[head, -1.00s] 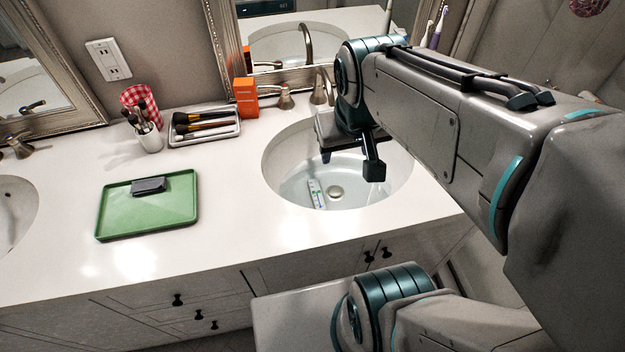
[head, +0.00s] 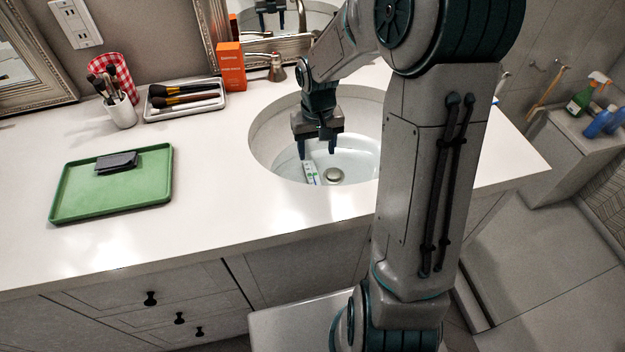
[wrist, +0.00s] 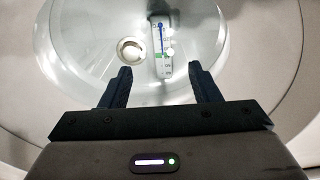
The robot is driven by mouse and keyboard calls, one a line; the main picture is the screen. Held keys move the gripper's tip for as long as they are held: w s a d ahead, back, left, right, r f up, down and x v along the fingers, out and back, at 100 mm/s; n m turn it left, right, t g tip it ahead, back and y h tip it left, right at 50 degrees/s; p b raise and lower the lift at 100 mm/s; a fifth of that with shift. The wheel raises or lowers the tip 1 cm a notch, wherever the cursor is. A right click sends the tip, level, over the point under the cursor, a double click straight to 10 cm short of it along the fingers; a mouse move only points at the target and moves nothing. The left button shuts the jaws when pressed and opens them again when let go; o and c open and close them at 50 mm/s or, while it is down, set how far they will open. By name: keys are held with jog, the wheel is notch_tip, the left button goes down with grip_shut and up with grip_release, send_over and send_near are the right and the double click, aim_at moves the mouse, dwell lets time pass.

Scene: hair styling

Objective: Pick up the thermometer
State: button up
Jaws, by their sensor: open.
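The thermometer (head: 312,173) is a small white strip with green and blue marks, lying in the sink basin (head: 268,148). My gripper (head: 318,152) points down over the basin, just above the thermometer. The thermometer appears apart from both fingers.
A round drain (wrist: 130,49) lies left of the thermometer in the wrist view. The basin wall surrounds my gripper. A green tray (head: 110,205) with a dark object, a brush tray (head: 160,117), a brush cup (head: 121,112) and an orange box (head: 231,66) stand on the counter, left of the sink.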

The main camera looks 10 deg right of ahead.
send_over(315, 181)
jog(key=f, duration=0.7)
jog(key=shift+s+f+b, duration=0.15)
jog(key=shift+s+b, duration=0.15)
jog(key=shift+w+f, duration=0.15)
jog(key=shift+f, duration=1.25)
jog(key=shift+w+f, duration=0.1)
jog(key=shift+f, duration=1.3)
jog(key=c, duration=1.2)
jog(key=shift+r, duration=0.1)
